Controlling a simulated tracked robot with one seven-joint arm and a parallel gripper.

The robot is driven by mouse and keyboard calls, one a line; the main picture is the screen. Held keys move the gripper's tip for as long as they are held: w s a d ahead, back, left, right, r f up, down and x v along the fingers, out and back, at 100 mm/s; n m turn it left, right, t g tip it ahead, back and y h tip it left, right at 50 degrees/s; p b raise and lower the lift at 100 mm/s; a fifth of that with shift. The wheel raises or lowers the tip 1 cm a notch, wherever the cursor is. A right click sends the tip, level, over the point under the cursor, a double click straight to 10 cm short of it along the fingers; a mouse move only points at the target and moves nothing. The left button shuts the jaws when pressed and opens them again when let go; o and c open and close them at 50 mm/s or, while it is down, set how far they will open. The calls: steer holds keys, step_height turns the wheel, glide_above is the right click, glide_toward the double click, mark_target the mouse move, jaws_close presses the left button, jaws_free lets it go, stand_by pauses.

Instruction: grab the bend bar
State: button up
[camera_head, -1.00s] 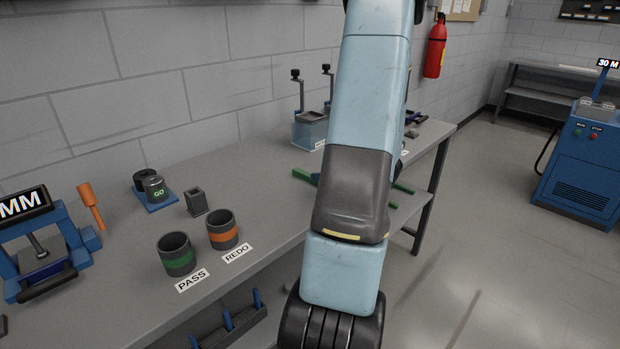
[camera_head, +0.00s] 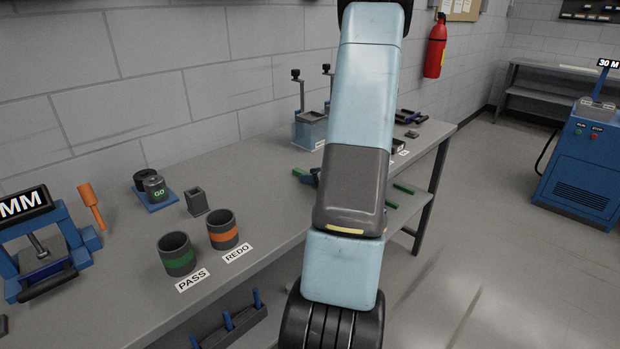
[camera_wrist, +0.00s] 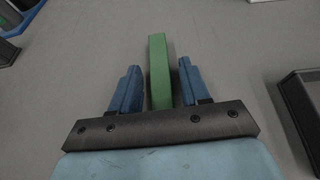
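The green bar (camera_wrist: 159,72), which I take as the bend bar, lies on the grey bench top and runs away from my gripper in the wrist view. My gripper (camera_wrist: 158,82) is open, with one blue finger on each side of the bar. A narrow gap shows between the bar and each finger. The bar's near end is hidden behind the dark gripper body. In the head view a green end (camera_head: 299,174) shows left of my arm, with a bit of blue gripper beside it. My arm hides the rest.
Green pieces (camera_head: 403,188) show right of my arm; whether they join the bar is hidden. PASS cup (camera_head: 176,255) and REDO cup (camera_head: 222,230) stand at the bench's front. A dark-rimmed tray (camera_wrist: 298,105) lies right of my gripper. Blue clamp fixtures (camera_head: 310,130) stand behind.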

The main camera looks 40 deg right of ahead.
jaws_close()
steer(key=shift+r, duration=0.1)
